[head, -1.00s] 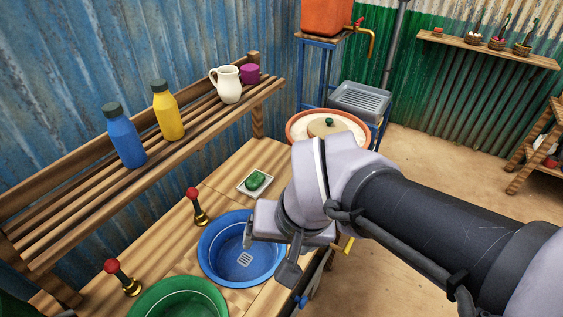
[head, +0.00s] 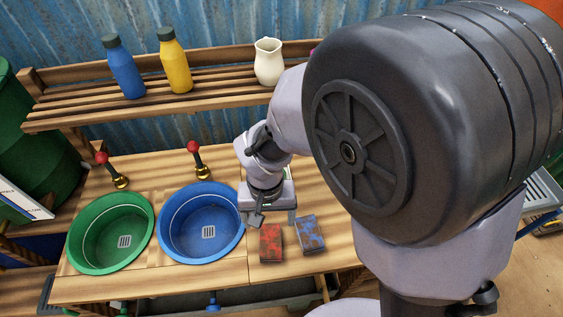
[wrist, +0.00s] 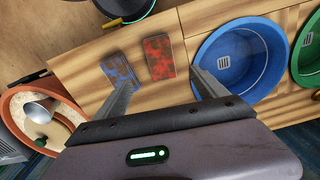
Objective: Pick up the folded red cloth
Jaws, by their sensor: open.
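The folded red cloth (head: 271,243), mottled with dark patches, lies flat on the wooden counter, just right of the blue basin (head: 190,247). It also shows in the wrist view (wrist: 158,57), beyond the fingertips and roughly between their lines. A similar folded blue cloth (head: 311,234) lies close to its right in the head view, and left of it in the wrist view (wrist: 118,70). My gripper (head: 275,217) is open and empty, apart from both cloths, on the wall side of the red one. Its two spread fingers show in the wrist view (wrist: 162,78).
A green basin (head: 110,236) is left of the blue one, with red-knobbed taps (head: 196,158) behind. A slatted shelf (head: 210,82) holds a blue bottle (head: 124,68), a yellow bottle (head: 175,62) and a white jug (head: 269,63). Counter around the cloths is bare.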

